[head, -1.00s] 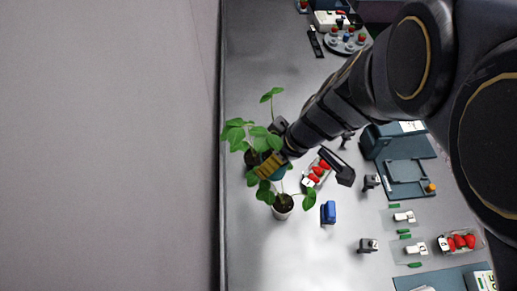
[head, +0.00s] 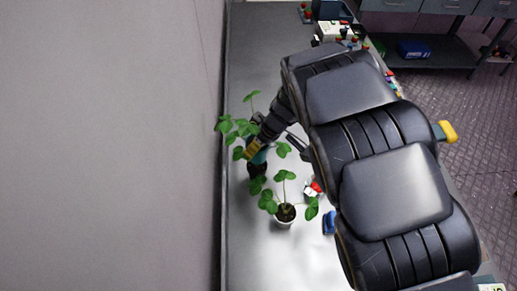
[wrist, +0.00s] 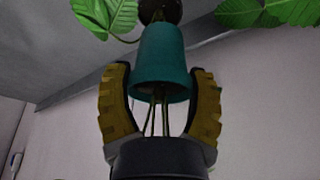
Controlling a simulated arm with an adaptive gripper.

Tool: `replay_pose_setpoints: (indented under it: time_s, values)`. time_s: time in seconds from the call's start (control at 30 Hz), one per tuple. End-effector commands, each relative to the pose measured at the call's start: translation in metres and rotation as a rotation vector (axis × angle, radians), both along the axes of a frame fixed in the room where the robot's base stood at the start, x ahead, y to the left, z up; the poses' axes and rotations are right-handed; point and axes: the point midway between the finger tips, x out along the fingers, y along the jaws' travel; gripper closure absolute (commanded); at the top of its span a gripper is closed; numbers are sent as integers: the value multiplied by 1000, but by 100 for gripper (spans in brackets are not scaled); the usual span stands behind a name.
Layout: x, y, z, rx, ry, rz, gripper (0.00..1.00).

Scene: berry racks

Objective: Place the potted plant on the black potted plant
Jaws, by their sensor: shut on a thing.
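My gripper (wrist: 160,105) is shut around a potted plant with a teal pot (wrist: 160,60). The pot's narrow end points away from my palm, and its stems (wrist: 158,118) run back between the fingers. In the head view the teal pot (head: 259,157) shows beside my gripper (head: 252,148), with green leaves around it. The black potted plant (head: 257,171) stands right by the teal pot's end. A dark round shape, likely the black pot, shows beyond that end in the wrist view (wrist: 160,10). I cannot tell whether the pots touch.
A white-potted plant (head: 285,214) stands close by on the grey bench. Strawberries (head: 314,188) and a blue object (head: 329,222) lie to its right. A wall rises along the bench's left edge. My arm hides much of the bench's right side.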

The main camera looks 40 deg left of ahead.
Motion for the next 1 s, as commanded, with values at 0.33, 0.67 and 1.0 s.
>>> replay_pose_setpoints:
  time_s: [0.33, 0.67, 1.0]
  values:
    - [3, 6, -32, -2, 8, -2, 73]
    - [4, 6, -40, 1, 2, 0, 73]
    - [4, 6, -43, 0, 2, 0, 9]
